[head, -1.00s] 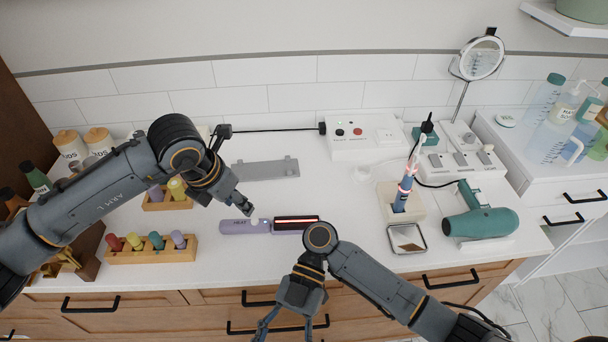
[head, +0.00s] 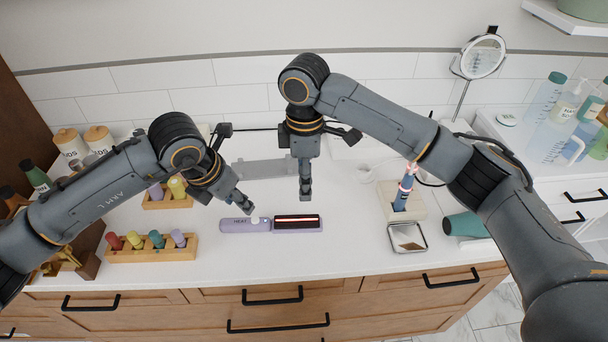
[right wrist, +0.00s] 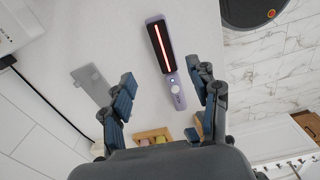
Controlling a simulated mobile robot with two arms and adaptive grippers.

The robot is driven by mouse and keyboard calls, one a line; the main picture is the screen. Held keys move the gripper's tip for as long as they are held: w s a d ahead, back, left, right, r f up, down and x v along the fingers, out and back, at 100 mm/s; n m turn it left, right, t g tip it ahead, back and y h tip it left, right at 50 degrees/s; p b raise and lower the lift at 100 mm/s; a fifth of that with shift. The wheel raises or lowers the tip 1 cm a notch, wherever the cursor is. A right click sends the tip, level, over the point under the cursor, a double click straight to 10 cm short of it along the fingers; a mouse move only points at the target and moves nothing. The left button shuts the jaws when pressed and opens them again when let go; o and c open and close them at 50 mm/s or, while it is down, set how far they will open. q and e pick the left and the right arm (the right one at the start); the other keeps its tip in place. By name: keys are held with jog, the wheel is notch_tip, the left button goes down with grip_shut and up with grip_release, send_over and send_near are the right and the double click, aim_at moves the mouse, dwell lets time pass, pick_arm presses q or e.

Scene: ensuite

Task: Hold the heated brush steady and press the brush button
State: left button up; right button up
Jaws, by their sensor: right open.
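The heated brush lies flat on the white counter, its lavender handle (head: 238,226) to the left and its dark head with a glowing red strip (head: 297,224) to the right. A small pale button (head: 255,220) shows on the handle. My left gripper (head: 246,206) looks shut and empty, its tips just above and behind the handle near the button. My right gripper (head: 305,196) points down behind the brush head, apart from it. In the right wrist view its jaws (right wrist: 162,92) are open and empty, with the brush (right wrist: 163,48) beyond and between them.
Wooden racks with coloured rollers (head: 152,250) stand left of the brush. A grey flat plate (head: 265,169) lies behind it. To the right are a blue toothbrush-like tool in a stand (head: 404,198), a small tray (head: 407,238) and a teal dryer (head: 462,225), partly hidden by my right arm.

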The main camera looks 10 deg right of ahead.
aim_at(305, 220)
notch_tip(305, 220, down, 13)
jog(key=shift+f, duration=0.1)
dwell(0.3)
jog(key=shift+c, duration=0.5)
jog(key=c, duration=1.1)
pick_arm(q)
jog(key=shift+c, duration=0.4)
pick_arm(e)
grip_shut()
pick_arm(q)
jog(key=c, duration=0.7)
grip_shut()
pick_arm(e)
jog(key=shift+s, duration=0.1)
jog(key=shift+f, duration=0.1)
